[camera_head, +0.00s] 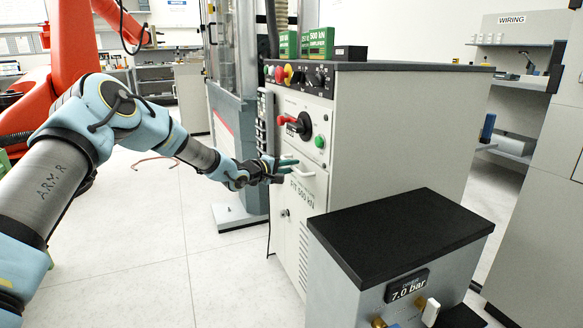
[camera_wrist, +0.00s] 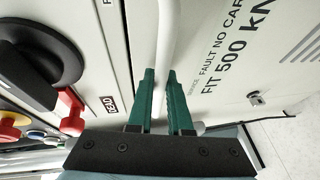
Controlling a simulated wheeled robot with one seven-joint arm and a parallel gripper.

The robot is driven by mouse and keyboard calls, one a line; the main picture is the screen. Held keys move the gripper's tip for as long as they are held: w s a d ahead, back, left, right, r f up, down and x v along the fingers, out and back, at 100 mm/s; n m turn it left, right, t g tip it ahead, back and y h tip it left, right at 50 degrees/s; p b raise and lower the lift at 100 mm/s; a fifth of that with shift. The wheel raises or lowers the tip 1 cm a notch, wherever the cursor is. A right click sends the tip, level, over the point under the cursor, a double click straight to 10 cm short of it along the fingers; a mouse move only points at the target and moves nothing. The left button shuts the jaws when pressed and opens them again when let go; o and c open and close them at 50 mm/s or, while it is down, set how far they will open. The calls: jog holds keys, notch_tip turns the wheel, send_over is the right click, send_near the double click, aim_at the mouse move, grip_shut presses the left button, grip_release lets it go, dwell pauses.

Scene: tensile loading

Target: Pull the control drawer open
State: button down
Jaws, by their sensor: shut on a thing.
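The control drawer is in the pale grey cabinet, below the panel with the black rotary knob. Its pale bar handle (camera_head: 306,173) shows in the head view just right of my fingertips. My gripper (camera_head: 284,168) reaches the cabinet front from the left. In the wrist view the handle (camera_wrist: 166,35) runs between the green fingers of my gripper (camera_wrist: 160,78), which are closed around it. The drawer front (camera_wrist: 205,40) carries the handle and looks flush with the cabinet. Part of the handle is hidden by the fingers.
A red switch (camera_head: 288,120), a black knob (camera_head: 302,126) and a green button (camera_head: 319,142) sit above the handle. A grey box with a black top (camera_head: 400,235) stands at front right, reading 7.0 bar. Open floor (camera_head: 150,250) lies left of the cabinet.

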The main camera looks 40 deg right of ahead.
jog(key=shift+w+a, duration=0.1)
dwell(0.3)
jog(key=w+a+p, duration=0.4)
jog(key=w+a, duration=0.1)
jog(key=a, duration=0.9)
jog(key=w+a+p, duration=0.4)
jog(key=w+a, duration=0.2)
jog(key=a, duration=0.8)
jog(key=w+a+p, duration=0.5)
jog(key=a, duration=0.9)
jog(key=shift+w+a, duration=0.15)
jog(key=shift+w, duration=0.05)
jog(key=c, duration=0.8)
grip_release()
jog(key=shift+c, duration=0.2)
jog(key=a+r+b, duration=0.1)
jog(key=a+r, duration=0.1)
jog(key=a, duration=0.8)
jog(key=shift+s+a, duration=0.15)
jog(key=shift+a, duration=0.15)
